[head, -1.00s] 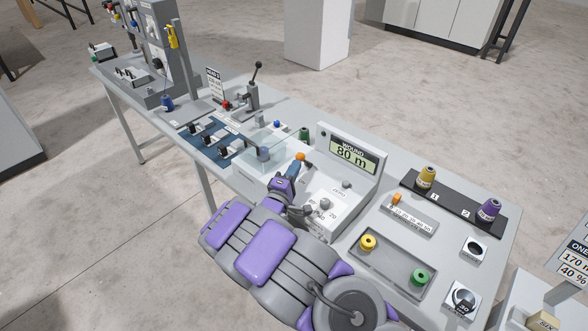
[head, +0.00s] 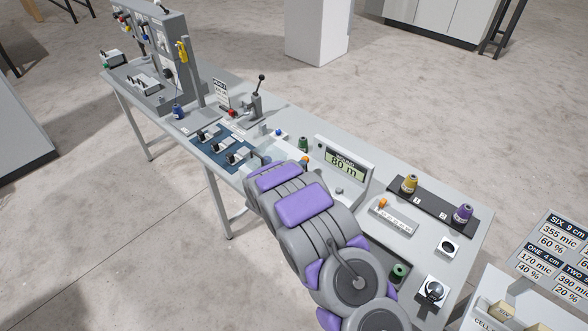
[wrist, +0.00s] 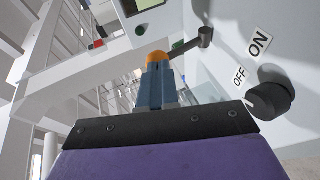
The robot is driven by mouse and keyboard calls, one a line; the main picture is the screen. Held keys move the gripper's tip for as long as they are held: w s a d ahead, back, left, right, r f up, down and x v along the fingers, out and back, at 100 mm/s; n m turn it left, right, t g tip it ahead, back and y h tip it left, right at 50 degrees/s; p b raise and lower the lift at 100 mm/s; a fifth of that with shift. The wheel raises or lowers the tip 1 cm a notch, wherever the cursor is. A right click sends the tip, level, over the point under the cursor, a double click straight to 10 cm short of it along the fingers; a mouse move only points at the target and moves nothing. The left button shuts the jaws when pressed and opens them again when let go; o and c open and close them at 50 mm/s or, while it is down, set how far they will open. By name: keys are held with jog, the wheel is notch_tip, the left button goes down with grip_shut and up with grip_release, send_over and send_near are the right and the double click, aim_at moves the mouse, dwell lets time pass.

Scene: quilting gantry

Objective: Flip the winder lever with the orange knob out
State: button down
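The orange knob (wrist: 157,57) is at the tips of my gripper's blue-grey fingers (wrist: 156,80) in the wrist view. A dark lever arm (wrist: 188,47) runs from the knob to a pivot on the white winder panel. The fingers look close together, with the knob just beyond or touching their tips; I cannot tell contact for certain. In the head view a sliver of the orange knob (head: 305,159) shows past my arm, which hides my gripper and most of the winder. The winder's display (head: 344,168) reads 80 m.
In the wrist view a black rotary switch (wrist: 270,95) sits beside the OFF and ON labels, right of my fingers. In the head view spools stand on a dark strip (head: 430,207) to the right. A lever press (head: 256,102) and a blue mat (head: 222,150) lie to the left.

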aim_at(306, 158)
jog(key=p, duration=0.1)
jog(key=w+r+g+p, duration=0.1)
jog(key=p, duration=0.1)
jog(key=shift+d+r+y, duration=0.3)
jog(key=shift+d, duration=0.05)
jog(key=p, duration=0.2)
jog(key=w+d+g+p, duration=0.1)
jog(key=p, duration=0.1)
jog(key=shift+r+m+g+y+p, duration=0.15)
jog(key=shift+m+g+y+p, duration=0.15)
jog(key=shift+y+p, duration=0.1)
jog(key=w+p, duration=0.1)
jog(key=p, duration=0.1)
jog(key=w+d+p, duration=0.1)
jog(key=p, duration=0.1)
jog(key=shift+d+f, duration=0.15)
jog(key=shift+f, duration=0.05)
jog(key=shift+r, duration=0.15)
jog(key=shift+r+p, duration=0.7)
jog(key=shift+p, duration=0.2)
jog(key=shift+s, duration=0.1)
